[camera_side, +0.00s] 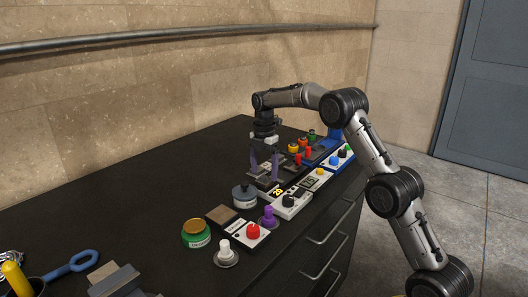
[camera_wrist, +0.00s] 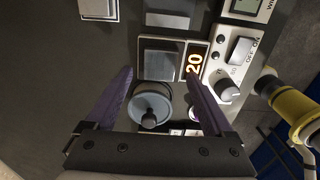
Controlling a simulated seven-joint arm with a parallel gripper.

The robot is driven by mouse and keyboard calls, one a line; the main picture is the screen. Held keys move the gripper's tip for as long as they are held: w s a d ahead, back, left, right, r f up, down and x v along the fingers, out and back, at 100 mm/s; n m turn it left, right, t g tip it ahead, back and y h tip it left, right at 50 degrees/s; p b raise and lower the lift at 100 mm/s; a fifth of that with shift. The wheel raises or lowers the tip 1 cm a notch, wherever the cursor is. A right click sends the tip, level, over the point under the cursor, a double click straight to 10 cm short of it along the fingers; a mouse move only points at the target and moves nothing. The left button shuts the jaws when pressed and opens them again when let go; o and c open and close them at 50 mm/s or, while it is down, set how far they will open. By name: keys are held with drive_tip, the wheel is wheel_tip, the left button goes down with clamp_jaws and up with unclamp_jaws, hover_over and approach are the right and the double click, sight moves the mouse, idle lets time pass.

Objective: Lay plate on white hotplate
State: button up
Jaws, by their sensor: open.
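In the wrist view the box (camera_wrist: 240,65) lies at the right, with the display beside a dark square surface (camera_wrist: 162,58). I cannot tell whether a loose plate lies on that surface. My gripper (camera_side: 265,174) points down over the hotplate area. Its purple fingers (camera_wrist: 160,76) are apart, with nothing held between them. How high the tips are above the surface is unclear.

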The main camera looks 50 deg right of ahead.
sight(264, 180)
wheel_tip(264, 180, up, 9)
drive_tip(key=s+a+r+m+t, duration=0.2)
drive_tip(key=s+a+r+m, duration=0.3)
drive_tip(key=s+a+r, duration=0.35)
drive_tip(key=s+a+m+t, duration=0.1)
drive_tip(key=s+a+m, duration=0.3)
drive_tip(key=s, duration=0.6)
drive_tip(key=s+a+m+t, duration=0.1)
drive_tip(key=s+a+m, duration=0.25)
drive_tip(key=s, duration=0.55)
drive_tip(key=s+a+f+m+t, duration=0.1)
drive_tip(key=s+f+m, duration=0.4)
drive_tip(key=s+f, duration=0.2)
drive_tip(key=s, duration=0.2)
drive_tip(key=shift+s+a+f+t, duration=0.25)
drive_tip(key=shift+s+a+t, duration=0.05)
drive_tip(key=shift+a, duration=0.05)
drive_tip(key=shift+m, duration=0.25)
